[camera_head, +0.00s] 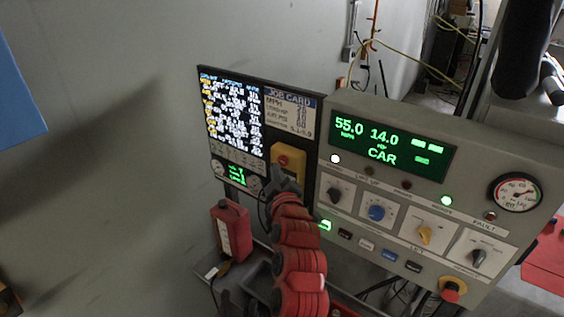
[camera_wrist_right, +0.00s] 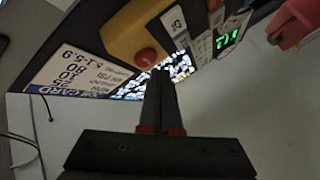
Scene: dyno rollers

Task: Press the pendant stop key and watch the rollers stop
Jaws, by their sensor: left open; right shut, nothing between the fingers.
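A yellow box (camera_head: 297,155) with a round red button (camera_head: 282,160) is mounted beside the lit text screen (camera_head: 232,112). My right gripper (camera_head: 280,179) is shut and empty just below the button, covering part of the box. In the right wrist view, its closed fingertips (camera_wrist_right: 161,73) show close to the red button (camera_wrist_right: 146,57) on the yellow box (camera_wrist_right: 128,28); I cannot tell whether they touch. The grey console (camera_head: 365,103) shows 55.0, 14.0 and CAR in green. My left gripper is not in view. I cannot identify any rollers.
A red box (camera_head: 232,232) stands left of my right arm. The console has several knobs, keys, a round gauge (camera_head: 515,192) and a red mushroom button (camera_head: 451,291). A job card (camera_head: 291,113) is above the yellow box. The wall side at left is open.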

